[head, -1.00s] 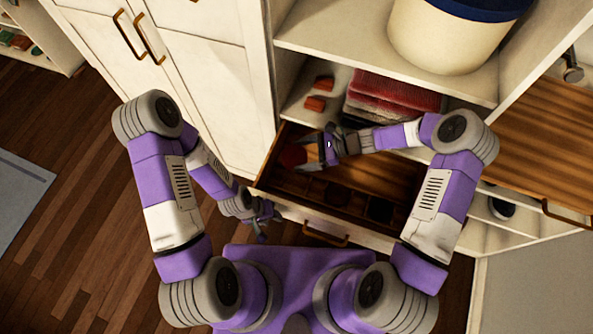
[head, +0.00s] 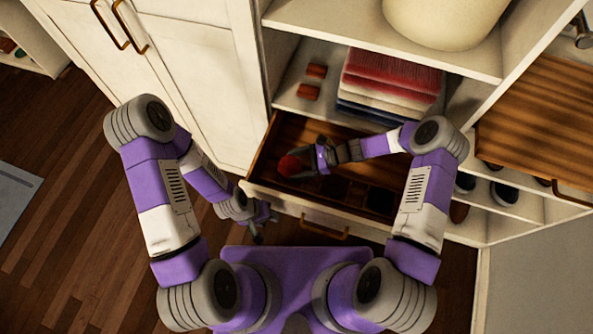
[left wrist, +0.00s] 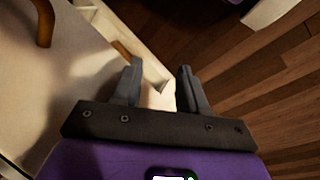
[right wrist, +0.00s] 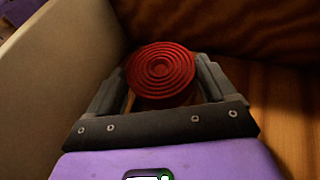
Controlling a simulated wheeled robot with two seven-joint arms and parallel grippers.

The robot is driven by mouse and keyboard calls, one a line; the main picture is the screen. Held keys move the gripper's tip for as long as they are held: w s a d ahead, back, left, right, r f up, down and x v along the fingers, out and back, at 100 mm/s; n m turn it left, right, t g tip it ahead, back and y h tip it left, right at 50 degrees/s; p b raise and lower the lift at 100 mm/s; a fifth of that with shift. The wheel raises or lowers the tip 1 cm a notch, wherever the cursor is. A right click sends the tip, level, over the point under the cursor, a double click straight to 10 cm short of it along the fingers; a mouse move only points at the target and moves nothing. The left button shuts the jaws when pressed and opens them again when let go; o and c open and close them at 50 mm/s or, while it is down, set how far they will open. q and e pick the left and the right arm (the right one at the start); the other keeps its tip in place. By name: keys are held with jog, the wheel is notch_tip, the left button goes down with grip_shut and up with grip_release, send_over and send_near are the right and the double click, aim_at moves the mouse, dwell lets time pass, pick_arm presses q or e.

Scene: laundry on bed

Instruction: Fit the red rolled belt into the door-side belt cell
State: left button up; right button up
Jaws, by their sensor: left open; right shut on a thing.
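The red rolled belt (head: 291,165) is a tight coil, held between the fingers of my right gripper (head: 305,168). In the right wrist view the coil (right wrist: 160,73) shows its spiral face between the two fingers of the right gripper (right wrist: 160,88). It is inside the open drawer (head: 262,160), at the drawer's left end. Dark belt cells (head: 335,188) lie along the drawer's front, some with dark contents. The cell under the coil is hidden. My left gripper (head: 262,222) is open and empty, outside the drawer near its front left corner; it also shows in the left wrist view (left wrist: 158,85).
A pale bin (head: 445,20) stands higher. Shoes (head: 503,193) sit at right. White cabinet doors (head: 190,70) stand left.

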aim_at(299, 169)
notch_tip(299, 169, down, 4)
jog(key=shift+b, duration=0.55)
jog(key=shift+c, duration=0.4)
jog(key=shift+s+d+f, duration=0.1)
jog(key=shift+c, duration=1.3)
jog(key=o, duration=1.3)
jog(key=shift+d, duration=0.15)
jog(key=p+v, duration=0.1)
jog(key=v, duration=0.6)
jog(key=shift+r, duration=0.25)
